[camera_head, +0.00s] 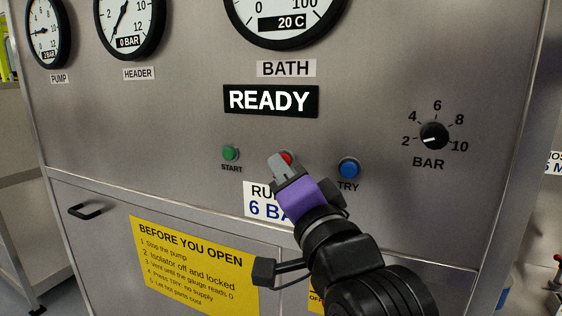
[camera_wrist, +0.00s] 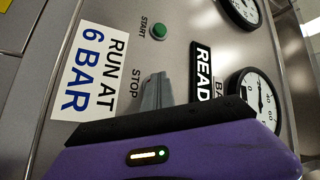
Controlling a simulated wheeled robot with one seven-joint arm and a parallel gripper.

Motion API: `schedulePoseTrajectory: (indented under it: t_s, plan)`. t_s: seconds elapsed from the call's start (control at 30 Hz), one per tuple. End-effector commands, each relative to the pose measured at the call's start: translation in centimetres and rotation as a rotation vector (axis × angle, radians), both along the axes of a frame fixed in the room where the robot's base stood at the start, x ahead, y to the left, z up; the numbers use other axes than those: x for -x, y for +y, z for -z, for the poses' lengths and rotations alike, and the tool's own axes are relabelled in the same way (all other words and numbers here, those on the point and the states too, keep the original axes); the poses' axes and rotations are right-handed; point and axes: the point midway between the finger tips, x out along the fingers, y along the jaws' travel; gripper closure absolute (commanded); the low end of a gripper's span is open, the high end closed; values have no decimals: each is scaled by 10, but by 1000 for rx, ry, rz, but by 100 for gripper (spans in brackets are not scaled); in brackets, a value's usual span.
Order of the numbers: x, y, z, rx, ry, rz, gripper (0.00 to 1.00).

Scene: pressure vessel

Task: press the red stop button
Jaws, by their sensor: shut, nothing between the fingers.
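The red stop button (camera_head: 287,158) is on the steel panel, between the green START button (camera_head: 230,153) and the blue TRY button (camera_head: 349,168). My gripper (camera_head: 278,160) is shut and empty, its grey fingertips in front of the red button and covering most of it. Whether the tips touch the button cannot be told. In the wrist view my fingers (camera_wrist: 157,90) reach to the panel beside the STOP label (camera_wrist: 135,85), and the red button is hidden behind them. The green START button (camera_wrist: 159,32) shows there too.
A READY display (camera_head: 270,100) sits above the buttons. A black BAR knob (camera_head: 434,136) is at the right, its pointer toward the left. Gauges (camera_head: 127,22) line the top. A yellow notice (camera_head: 195,262) and a door handle (camera_head: 86,210) are below.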

Motion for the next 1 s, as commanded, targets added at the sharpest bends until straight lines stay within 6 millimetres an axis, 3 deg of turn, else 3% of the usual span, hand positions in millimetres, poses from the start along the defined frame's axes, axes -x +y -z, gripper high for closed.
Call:
schedulePoseTrajectory:
  t_s: [0.53,1.0]
  plan:
    - [10,3,0,-1,0,0,100]
    - [50,18,-1,0,1,-1,100]
